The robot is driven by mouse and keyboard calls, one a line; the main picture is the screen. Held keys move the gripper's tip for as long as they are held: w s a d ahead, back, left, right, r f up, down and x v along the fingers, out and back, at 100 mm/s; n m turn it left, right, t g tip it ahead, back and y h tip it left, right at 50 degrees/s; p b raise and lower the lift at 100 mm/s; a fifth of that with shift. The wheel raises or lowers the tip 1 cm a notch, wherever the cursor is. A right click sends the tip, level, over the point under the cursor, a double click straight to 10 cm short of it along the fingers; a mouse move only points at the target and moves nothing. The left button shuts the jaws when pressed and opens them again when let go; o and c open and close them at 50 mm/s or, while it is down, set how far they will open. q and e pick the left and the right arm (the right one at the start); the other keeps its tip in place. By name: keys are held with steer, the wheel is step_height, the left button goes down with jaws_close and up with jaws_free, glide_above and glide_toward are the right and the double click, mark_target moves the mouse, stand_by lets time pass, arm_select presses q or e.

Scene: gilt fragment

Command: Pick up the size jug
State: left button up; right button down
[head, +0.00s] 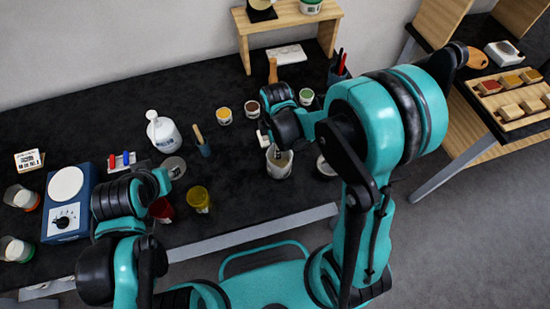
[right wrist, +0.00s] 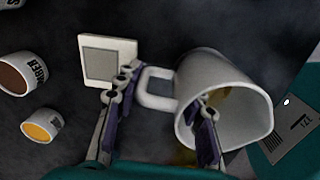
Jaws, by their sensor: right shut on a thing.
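The size jug (right wrist: 245,118) is a white mug-shaped vessel with a side handle, seen with its mouth toward the camera in the right wrist view. In the head view the jug (head: 279,164) is near the front of the black table, below my right gripper (head: 268,140). In the right wrist view my right gripper (right wrist: 160,118) has one finger outside the handle and the other at the jug's mouth, shut on the jug. Whether the jug touches the table is unclear. My left gripper (head: 163,178) is over the table's left part; its fingers are too unclear to judge.
A white card-like block (right wrist: 110,60) lies by the handle. Umber (right wrist: 17,75) and yellow (right wrist: 42,125) pots stand left of it. A white bottle (head: 163,132), yellow cup (head: 198,199) and blue scale-like device (head: 68,205) stand left. A wooden shelf (head: 283,20) is behind.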

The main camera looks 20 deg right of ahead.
steer(key=shift+r, duration=0.1)
steer(key=shift+r+p, duration=0.5)
steer(key=shift+r, duration=0.5)
step_height(320, 180, up, 2)
steer(key=shift+p, duration=0.35)
steer(key=s+d+r+p, duration=0.3)
steer(key=s+d+r, duration=0.3)
steer(key=s, duration=0.3)
steer(key=shift+s+d+r, duration=0.2)
steer(key=shift+d+r, duration=0.2)
steer(key=shift+f, duration=0.1)
stand_by(2.1)
